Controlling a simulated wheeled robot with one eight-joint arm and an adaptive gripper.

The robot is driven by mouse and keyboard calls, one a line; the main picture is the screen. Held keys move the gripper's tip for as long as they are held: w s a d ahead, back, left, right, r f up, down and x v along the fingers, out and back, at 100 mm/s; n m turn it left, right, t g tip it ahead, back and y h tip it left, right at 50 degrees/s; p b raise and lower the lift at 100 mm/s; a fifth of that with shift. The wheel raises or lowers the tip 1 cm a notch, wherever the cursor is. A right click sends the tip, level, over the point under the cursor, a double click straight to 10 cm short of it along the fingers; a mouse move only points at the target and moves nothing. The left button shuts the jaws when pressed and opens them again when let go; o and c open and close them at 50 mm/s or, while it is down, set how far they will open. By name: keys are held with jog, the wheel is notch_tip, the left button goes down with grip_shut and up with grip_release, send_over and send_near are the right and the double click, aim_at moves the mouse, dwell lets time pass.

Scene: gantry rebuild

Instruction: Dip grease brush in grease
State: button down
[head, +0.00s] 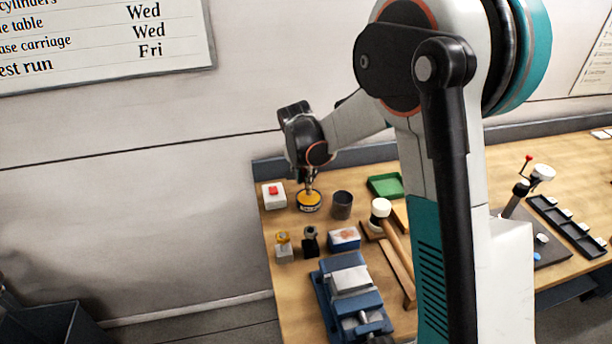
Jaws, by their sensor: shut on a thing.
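A round yellow tin with a dark band, which looks like the grease tin (309,206), stands near the back left of the workbench. My gripper (309,180) points down right above it, shut on a thin thing that looks like the grease brush. The brush is too small and too covered by the fingers to make out clearly. Its lower end is at or just over the tin's top; I cannot tell whether it touches the grease.
A white box with a red button (273,195) is left of the tin, a dark cup (342,205) right. A green tray (385,186), a white-headed mallet (380,208), a blue box (344,239) and a blue vise (350,290) are nearby. My arm hides the bench's middle.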

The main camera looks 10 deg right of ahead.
jog(key=shift+f+b, duration=0.4)
jog(key=shift+f, duration=0.05)
dwell(1.6)
jog(key=shift+r+p, duration=2.05)
jog(key=shift+r, duration=1.5)
jog(key=shift+f, duration=0.1)
